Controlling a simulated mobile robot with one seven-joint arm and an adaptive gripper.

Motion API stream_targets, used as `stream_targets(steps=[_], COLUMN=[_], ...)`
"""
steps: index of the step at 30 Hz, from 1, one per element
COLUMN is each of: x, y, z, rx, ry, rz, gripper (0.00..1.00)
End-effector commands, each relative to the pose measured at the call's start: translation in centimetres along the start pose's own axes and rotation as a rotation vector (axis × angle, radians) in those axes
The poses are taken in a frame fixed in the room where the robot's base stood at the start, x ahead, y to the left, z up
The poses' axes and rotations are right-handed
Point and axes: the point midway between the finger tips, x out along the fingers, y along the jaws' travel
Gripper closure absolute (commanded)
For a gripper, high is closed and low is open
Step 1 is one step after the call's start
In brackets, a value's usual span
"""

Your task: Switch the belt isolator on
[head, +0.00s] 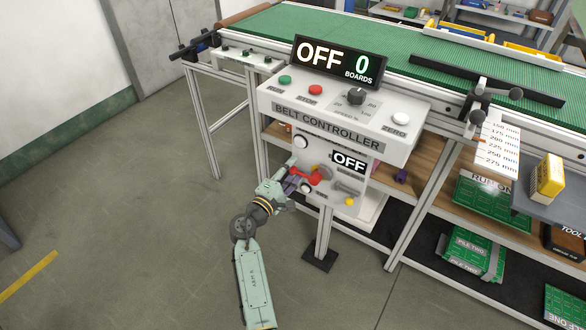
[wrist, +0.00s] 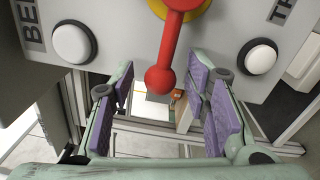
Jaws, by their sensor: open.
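The belt isolator is a red lever on a round yellow base (wrist: 187,8), on the front panel of the belt controller (head: 328,128). In the wrist view the red lever (wrist: 170,50) hangs down and ends in a red ball. My gripper (wrist: 165,105) is open, with purple pads on either side of the ball end; whether either pad touches it, I cannot tell. In the head view my gripper (head: 300,178) is at the panel beside the red lever (head: 318,175) and partly hides it. A small display on the panel (head: 349,162) reads OFF.
White round knobs flank the lever in the wrist view, at left (wrist: 74,43) and right (wrist: 260,57). Above, the large display (head: 338,60) reads OFF and 0 boards. A green conveyor belt (head: 440,80) runs behind. Open floor (head: 130,210) lies to the left.

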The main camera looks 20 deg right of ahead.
Motion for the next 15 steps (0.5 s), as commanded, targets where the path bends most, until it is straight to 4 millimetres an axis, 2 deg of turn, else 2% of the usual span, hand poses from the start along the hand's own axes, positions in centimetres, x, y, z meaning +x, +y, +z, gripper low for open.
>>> stream_targets(steps=[10, 15], x=[0.51, 0.49], y=[-0.04, -0.04], z=[0.00, 0.00], rx=[0.001, 0.001], ry=[0.000, 0.000], rz=[-0.001, -0.001], gripper=[0.57, 0.68])
